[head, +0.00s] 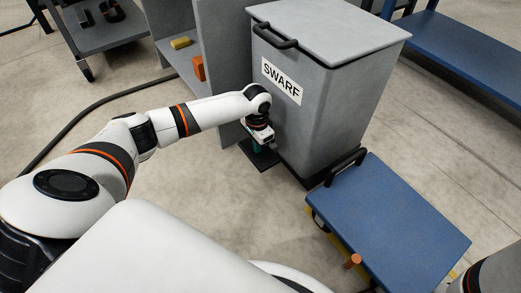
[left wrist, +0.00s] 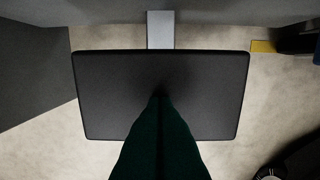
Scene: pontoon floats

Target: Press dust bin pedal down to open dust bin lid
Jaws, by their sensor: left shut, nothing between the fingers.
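The grey dust bin (head: 330,105) labelled SWARF stands at the upper middle of the head view. Its lid (head: 335,28) lies closed on top, with a black handle at the front. The flat black pedal (head: 266,162) sits low at the bin's front; in the left wrist view the pedal (left wrist: 110,95) fills the middle, joined to a grey bar. My left gripper (head: 257,149) is shut and empty, pointing down over the pedal. Its dark green fingers (left wrist: 160,100) end above the pedal's middle; I cannot tell whether they touch it. My right gripper is out of view.
A blue cart (head: 400,225) with a black handle stands right of the bin. A grey shelf unit (head: 222,50) with a yellow block (head: 181,43) and an orange block (head: 198,68) is left of it. A dark hose (head: 85,115) lies on the floor. Floor before the pedal is clear.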

